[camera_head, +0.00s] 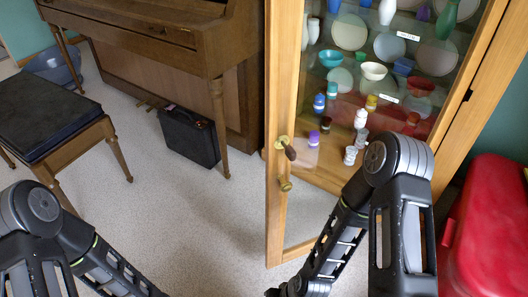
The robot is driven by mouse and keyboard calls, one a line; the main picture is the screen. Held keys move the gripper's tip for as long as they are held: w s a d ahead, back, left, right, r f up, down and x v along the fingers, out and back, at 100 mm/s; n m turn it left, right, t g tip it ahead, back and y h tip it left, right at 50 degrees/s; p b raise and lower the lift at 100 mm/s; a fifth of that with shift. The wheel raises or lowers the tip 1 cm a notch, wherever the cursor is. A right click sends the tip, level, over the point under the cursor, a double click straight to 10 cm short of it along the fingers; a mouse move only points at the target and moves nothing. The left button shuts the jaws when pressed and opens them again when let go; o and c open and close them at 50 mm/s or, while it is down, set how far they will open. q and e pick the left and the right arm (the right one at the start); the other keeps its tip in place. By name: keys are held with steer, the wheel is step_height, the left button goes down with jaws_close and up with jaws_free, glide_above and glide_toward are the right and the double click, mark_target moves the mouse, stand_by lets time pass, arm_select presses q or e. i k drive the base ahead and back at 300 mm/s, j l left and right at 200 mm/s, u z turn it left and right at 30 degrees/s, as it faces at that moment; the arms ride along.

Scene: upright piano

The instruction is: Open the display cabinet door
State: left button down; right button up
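The display cabinet door (284,80) is a tall light-wood frame with glass, right of centre. Its left stile carries a brass fitting with a dark handle (290,152) and a brass knob (285,184) below. Grey carpet seems to show through the low glass; I cannot tell whether the door is ajar. My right arm crosses in front of the door's lower right part, its forearm running down and left to the bottom edge, below the handle. My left arm runs down and right at the lower left, far from the door.
Shelves hold bowls (373,71), plates (389,47) and small bottles (319,103). A piano (170,45), bench (48,113) and black case (189,137) stand left. A red case (490,230) is close at right. Carpet (205,225) between bench and door is clear.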

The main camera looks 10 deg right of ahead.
mark_target(284, 18)
steer(key=i+j+z, duration=0.1)
steer(key=z, duration=0.35)
steer(key=j+z, duration=0.25)
steer(key=z, duration=0.25)
steer(key=j+z, duration=0.2)
steer(key=z, duration=0.25)
